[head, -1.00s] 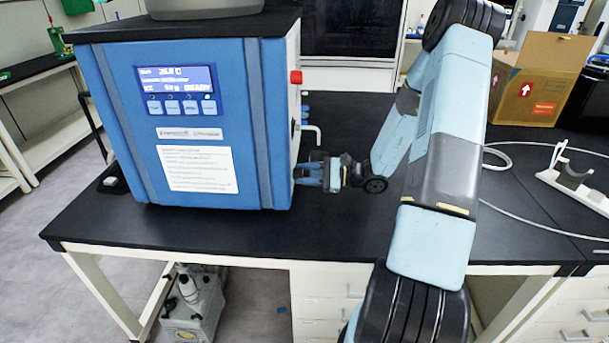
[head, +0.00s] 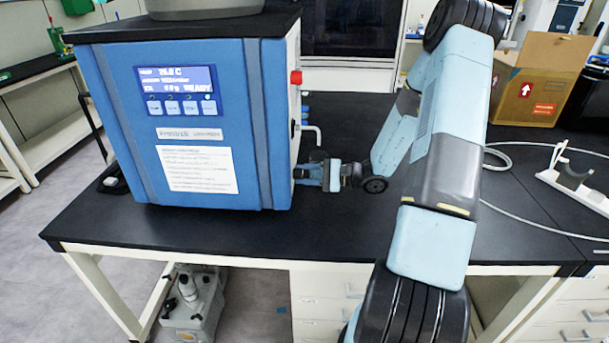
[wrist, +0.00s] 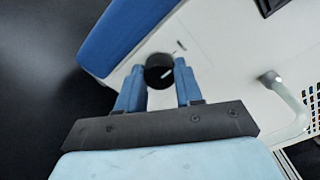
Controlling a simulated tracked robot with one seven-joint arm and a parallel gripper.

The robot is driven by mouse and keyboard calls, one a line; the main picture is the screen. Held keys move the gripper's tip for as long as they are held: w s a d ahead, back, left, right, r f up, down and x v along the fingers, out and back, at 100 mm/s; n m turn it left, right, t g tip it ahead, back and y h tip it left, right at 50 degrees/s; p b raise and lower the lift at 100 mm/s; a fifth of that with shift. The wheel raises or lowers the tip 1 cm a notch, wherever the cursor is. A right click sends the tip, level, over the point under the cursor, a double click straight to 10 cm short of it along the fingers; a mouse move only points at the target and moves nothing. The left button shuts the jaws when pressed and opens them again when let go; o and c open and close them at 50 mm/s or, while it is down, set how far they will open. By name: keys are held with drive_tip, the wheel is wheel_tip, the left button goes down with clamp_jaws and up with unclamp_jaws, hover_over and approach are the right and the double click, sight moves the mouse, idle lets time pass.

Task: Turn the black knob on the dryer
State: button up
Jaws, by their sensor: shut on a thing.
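The blue dryer (head: 200,130) stands on the black bench, its display lit. Its white right side panel (wrist: 225,60) fills much of the wrist view. In the head view my gripper (head: 300,173) reaches the lower right side of the dryer from the right. The knob is hidden there.
A red button (head: 296,77) and a bent pale pipe (head: 314,130) stick out of the dryer's right side; the pipe (wrist: 291,105) is right of my gripper in the wrist view.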

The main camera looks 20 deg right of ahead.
drive_tip(key=shift+f, duration=0.15)
drive_tip(key=o, duration=1)
drive_tip(key=shift+o, duration=0.2)
drive_tip(key=shift+d, duration=0.15)
drive_tip(key=v, duration=1.3)
drive_tip(key=shift+d, duration=0.25)
drive_tip(key=shift+s, duration=0.1)
drive_tip(key=s+a+r+n+g+h, duration=0.7)
drive_tip(key=s+a+r+g+h, duration=0.15)
drive_tip(key=a+r, duration=0.4)
drive_tip(key=s+a+r+n+t+h, duration=0.1)
drive_tip(key=s+r+n+t+h, duration=0.3)
drive_tip(key=s+r, duration=0.9)
drive_tip(key=r+t+h, duration=0.2)
drive_tip(key=t+h, duration=0.1)
drive_tip(key=h, duration=0.1)
drive_tip(key=shift+s+a, duration=0.15)
drive_tip(key=shift+a, duration=0.25)
